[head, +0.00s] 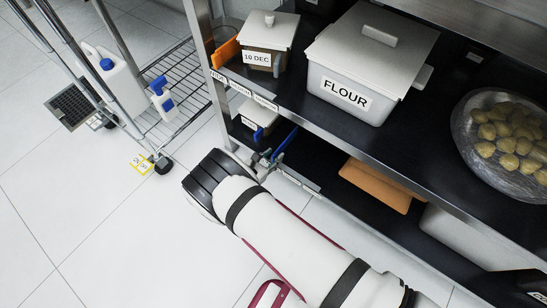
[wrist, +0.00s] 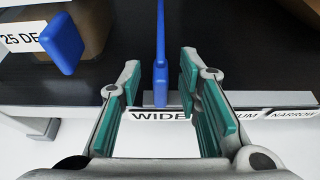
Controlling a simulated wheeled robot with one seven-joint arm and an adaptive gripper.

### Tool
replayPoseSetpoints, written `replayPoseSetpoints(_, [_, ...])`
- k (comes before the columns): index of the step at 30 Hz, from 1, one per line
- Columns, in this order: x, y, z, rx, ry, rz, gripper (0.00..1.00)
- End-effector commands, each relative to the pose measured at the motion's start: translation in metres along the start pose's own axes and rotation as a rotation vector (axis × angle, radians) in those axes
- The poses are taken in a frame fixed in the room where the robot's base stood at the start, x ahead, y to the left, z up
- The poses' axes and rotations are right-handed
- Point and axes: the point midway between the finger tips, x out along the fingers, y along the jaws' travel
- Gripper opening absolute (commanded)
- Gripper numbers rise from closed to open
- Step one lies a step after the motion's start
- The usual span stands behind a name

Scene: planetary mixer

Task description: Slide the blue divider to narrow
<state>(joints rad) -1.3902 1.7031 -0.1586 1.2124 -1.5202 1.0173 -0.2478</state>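The blue divider (wrist: 160,45) stands upright at the front of the lower shelf, directly behind the WIDE label (wrist: 158,116). It also shows in the head view (head: 284,146) as a blue strip past my gripper. My gripper (wrist: 158,82) is open, its teal-padded fingers one on each side of the divider. Gaps show on both sides, the right one narrower; the fingers do not close on it. The NARROW label (wrist: 292,115) is at the far right of the strip, with a partly hidden label ending in "UM" between. In the head view my gripper (head: 262,162) is partly hidden by my wrist.
A brown container (wrist: 90,25) labelled 25 DEC, with a blue tab (wrist: 62,43), stands left of the divider. Brown boards (head: 375,185) lie farther right on the lower shelf. Above are the FLOUR bin (head: 345,98) and a dough bowl (head: 462,135). A wire cart (head: 185,85) stands left.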

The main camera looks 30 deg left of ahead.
Motion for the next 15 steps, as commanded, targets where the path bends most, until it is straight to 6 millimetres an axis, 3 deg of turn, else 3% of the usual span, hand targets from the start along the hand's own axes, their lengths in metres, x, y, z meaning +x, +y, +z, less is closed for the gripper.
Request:
replayPoseSetpoints(4, [0.0094, 0.0001, -0.0002, 0.001, 0.000, 0.000, 0.32])
replayPoseSetpoints(13, [0.0107, 0.0003, 0.0005, 0.000, 0.000, 0.001, 0.32])
replayPoseSetpoints(15, [0.0106, 0.0002, 0.0005, 0.000, 0.000, 0.001, 0.16])
